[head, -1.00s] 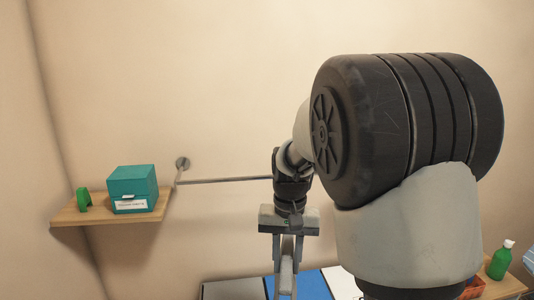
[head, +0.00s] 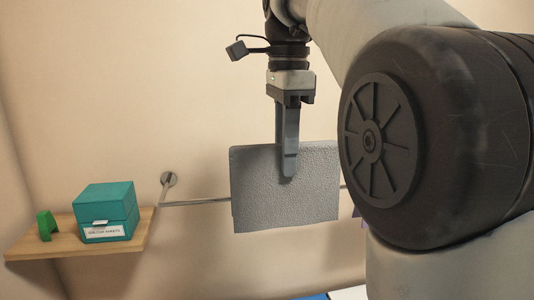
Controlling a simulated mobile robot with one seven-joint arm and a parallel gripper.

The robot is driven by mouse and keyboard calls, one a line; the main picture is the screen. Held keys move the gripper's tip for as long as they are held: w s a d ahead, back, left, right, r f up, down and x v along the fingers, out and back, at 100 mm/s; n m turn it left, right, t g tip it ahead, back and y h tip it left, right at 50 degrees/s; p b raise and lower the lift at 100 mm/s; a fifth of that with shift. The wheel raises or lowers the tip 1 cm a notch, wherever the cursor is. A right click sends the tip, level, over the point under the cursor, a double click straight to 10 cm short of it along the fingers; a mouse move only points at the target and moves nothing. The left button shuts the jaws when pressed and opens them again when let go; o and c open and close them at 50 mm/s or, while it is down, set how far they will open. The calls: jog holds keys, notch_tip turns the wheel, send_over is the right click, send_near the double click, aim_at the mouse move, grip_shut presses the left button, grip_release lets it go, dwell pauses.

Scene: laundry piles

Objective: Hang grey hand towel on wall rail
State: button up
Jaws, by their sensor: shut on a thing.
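The grey hand towel (head: 262,195) is a textured, roughly rectangular sheet, spread nearly flat and upright in the middle of the head view. My gripper (head: 288,172) points down from above, seen nearly edge-on, and is shut on the towel's upper middle part. The wall rail (head: 195,203) is a thin metal bar on a round wall mount at its left end. The towel covers the middle of the rail, which shows again just past the towel's right edge. I cannot tell whether the towel touches the rail or is apart from it.
A wooden shelf (head: 75,243) at the lower left bears a teal labelled box (head: 105,211) and a small green object (head: 46,225). My arm hides the right side, including most of a small purple thing (head: 357,212). The wall above the towel's left side is bare.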

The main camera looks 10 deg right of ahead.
jog(key=shift+w+p, duration=4)
jog(key=shift+w, duration=3.35)
jog(key=shift+f+b, duration=4.3)
jog(key=shift+f, duration=2.8)
jog(key=o, duration=1.2)
jog(key=shift+s, duration=0.1)
